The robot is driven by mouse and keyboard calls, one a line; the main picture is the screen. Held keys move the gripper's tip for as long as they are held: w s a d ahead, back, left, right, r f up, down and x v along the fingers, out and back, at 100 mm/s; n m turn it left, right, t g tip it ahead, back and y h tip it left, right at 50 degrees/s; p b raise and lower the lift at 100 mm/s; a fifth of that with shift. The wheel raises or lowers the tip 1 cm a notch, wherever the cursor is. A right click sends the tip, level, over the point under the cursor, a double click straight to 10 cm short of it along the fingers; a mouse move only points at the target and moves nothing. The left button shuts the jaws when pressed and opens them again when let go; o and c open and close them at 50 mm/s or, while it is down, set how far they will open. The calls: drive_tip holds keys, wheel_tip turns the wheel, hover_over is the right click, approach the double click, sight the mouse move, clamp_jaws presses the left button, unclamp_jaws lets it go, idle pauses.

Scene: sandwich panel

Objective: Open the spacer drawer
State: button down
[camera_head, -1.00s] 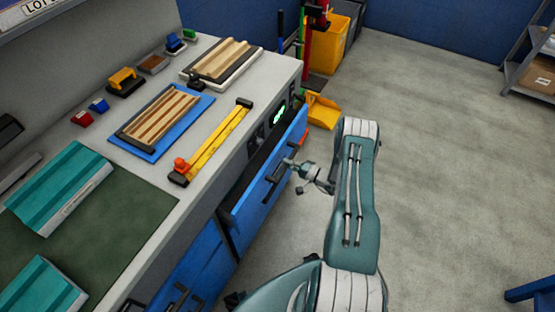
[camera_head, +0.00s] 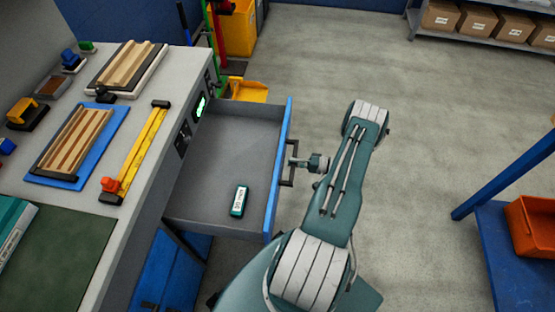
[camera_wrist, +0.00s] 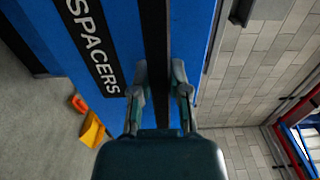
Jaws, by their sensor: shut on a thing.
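The spacer drawer (camera_head: 232,150) is pulled well out from the workbench in the head view. Its grey tray shows, with a small green and white labelled item (camera_head: 239,201) lying inside. Its blue front, labelled SPACERS (camera_wrist: 92,44), fills much of the wrist view. My gripper (camera_head: 300,162) is at the dark bar handle (camera_head: 288,170) on the outside of the drawer front. In the wrist view my gripper (camera_wrist: 160,92) has one finger on each side of the handle bar (camera_wrist: 155,40) and is shut on it.
The workbench top (camera_head: 165,125) holds a yellow rail tool (camera_head: 140,150), a blue tray with wooden strips (camera_head: 75,145) and other small items. A blue table with an orange bin (camera_head: 533,225) stands at the right. The floor between is clear.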

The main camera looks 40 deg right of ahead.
drive_tip(key=shift+f+v, duration=0.1)
drive_tip(key=shift+v, duration=0.95)
drive_tip(key=shift+f+v, duration=0.15)
drive_tip(key=shift+v, duration=0.9)
drive_tip(key=shift+s+a, duration=0.1)
drive_tip(key=shift+a, duration=0.05)
drive_tip(key=c, duration=0.6)
unclamp_jaws()
drive_tip(key=shift+r, duration=0.1)
drive_tip(key=v, duration=1.2)
